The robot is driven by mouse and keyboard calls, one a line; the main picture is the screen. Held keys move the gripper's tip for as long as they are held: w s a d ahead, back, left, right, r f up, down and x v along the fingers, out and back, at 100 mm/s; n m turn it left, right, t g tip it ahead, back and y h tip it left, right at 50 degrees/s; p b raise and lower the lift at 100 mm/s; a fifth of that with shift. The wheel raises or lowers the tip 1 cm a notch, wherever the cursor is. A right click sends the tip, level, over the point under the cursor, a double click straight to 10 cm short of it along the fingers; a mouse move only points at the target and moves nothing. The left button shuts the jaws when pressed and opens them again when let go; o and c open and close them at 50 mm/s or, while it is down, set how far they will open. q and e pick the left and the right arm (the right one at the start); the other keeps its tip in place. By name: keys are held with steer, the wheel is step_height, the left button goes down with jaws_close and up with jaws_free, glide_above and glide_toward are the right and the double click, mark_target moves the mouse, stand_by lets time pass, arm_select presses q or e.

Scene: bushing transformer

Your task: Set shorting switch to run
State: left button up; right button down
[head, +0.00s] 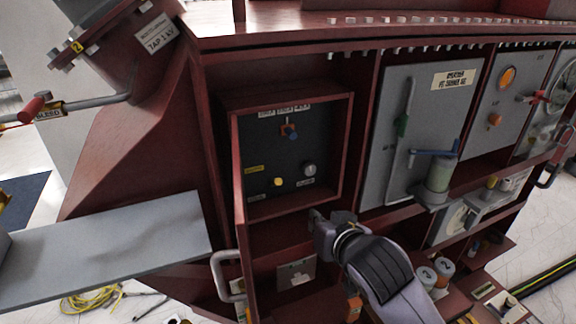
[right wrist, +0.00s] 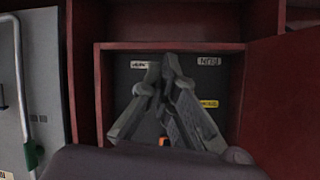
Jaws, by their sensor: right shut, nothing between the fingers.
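A dark control panel (head: 260,145) sits recessed in an open red box. The switch's name is not readable. In the right wrist view the panel is upside down; a label (right wrist: 209,61) appears to read RUN, and a yellow label (right wrist: 209,104) is near it. My right gripper (head: 320,220) is shut and empty, below and right of the knobs.
The box's open door edge (head: 240,180) stands at the left, with a grey handle (head: 222,272) below. A grey panel (head: 395,150) with a green-handled lever is to the right. A flat grey plate (head: 110,250) juts out at the left.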

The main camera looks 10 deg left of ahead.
steer(key=n+t+y, duration=0.1)
steer(key=t, duration=0.1)
glide_toward(276, 182)
step_height(276, 182, up, 4)
steer(key=w+d, duration=0.1)
steer(key=d, duration=0.1)
steer(key=shift+a+f, duration=0.1)
steer(key=shift+f, duration=0.1)
steer(key=shift+w, duration=0.1)
steer(key=p+x, duration=0.3)
steer(key=x, duration=0.7)
steer(key=shift+a+f+p, duration=0.15)
steer(key=shift+a+p, duration=0.05)
steer(key=shift+p, duration=0.15)
steer(key=shift+f, duration=0.1)
